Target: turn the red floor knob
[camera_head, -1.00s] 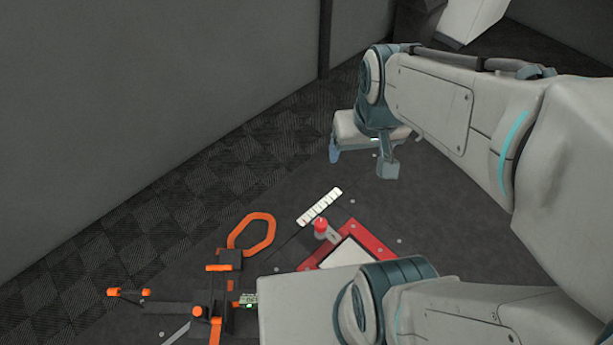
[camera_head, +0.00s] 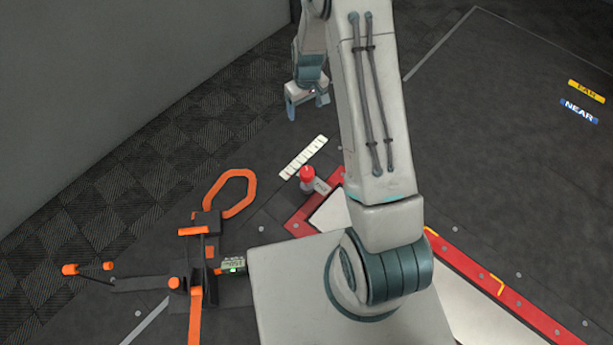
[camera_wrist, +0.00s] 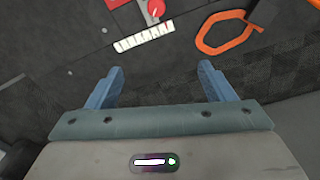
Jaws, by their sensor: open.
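The red floor knob (camera_head: 307,174) stands on the dark floor beside a red-edged frame, in the middle of the head view. It also shows in the wrist view (camera_wrist: 156,8) at the top edge, partly cut off. A white marked scale strip (camera_head: 303,157) lies on the floor just beyond the knob. My gripper (camera_head: 306,106) is above and beyond the knob and strip, apart from both. In the wrist view its two blue fingers (camera_wrist: 159,84) are spread with nothing between them.
An orange and black tool with an orange loop (camera_head: 232,193) lies left of the knob. A small green-lit display (camera_head: 233,265) is beside it. A red rail (camera_head: 490,285) runs to the lower right. FAR (camera_head: 586,91) and NEAR (camera_head: 579,111) labels lie at right. A grey wall (camera_head: 110,70) stands at left.

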